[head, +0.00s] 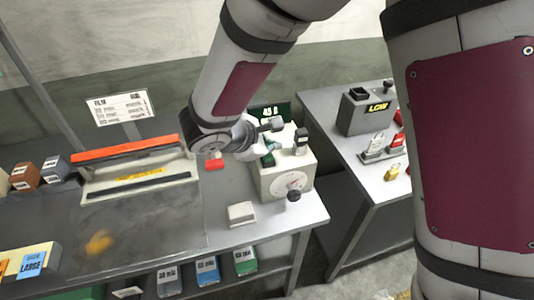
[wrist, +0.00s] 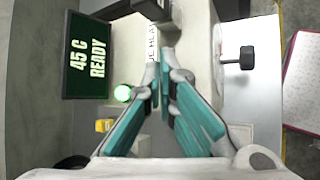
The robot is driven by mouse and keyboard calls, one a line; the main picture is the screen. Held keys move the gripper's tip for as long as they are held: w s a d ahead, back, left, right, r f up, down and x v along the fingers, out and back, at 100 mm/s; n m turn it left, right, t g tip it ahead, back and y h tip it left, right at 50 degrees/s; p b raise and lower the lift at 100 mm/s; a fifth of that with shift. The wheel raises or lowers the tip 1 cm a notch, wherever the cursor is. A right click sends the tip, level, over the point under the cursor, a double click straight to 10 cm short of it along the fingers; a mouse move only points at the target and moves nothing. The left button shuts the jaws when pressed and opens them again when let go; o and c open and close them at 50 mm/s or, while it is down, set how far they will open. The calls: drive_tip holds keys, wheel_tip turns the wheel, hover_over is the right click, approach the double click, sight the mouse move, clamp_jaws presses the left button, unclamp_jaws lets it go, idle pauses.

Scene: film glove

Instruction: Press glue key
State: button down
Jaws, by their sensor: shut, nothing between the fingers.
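A pale machine box (head: 285,180) with a round dial stands at the right end of the bench. A white label on its top shows in the wrist view (wrist: 152,42); its turned lettering is partly hidden and seems to read "GLUE HEAT". My gripper (head: 268,158), with teal fingers, is over the machine's top. In the wrist view its fingertips (wrist: 166,65) are together and empty, close to the label. I cannot tell whether they touch the surface. I cannot make out which part is the glue key; my fingers may cover it.
A dark screen (wrist: 85,57) reads "45 C READY", with a lit green lamp (wrist: 122,93) beside it. A black knob (head: 293,195) sticks out of the machine's front. A white block (head: 241,213) lies on the bench. A second table (head: 385,185) stands to the right across a gap.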

sight(270, 157)
drive_tip(key=shift+f, duration=0.15)
idle(0.3)
drive_tip(key=shift+f+b, duration=0.3)
drive_tip(key=shift+b, duration=0.1)
drive_tip(key=shift+f, duration=0.15)
idle(0.3)
drive_tip(key=shift+r, duration=0.65)
wheel_tip(270, 157, up, 6)
drive_tip(key=p, duration=0.2)
drive_tip(key=shift+p, duration=0.35)
idle(0.5)
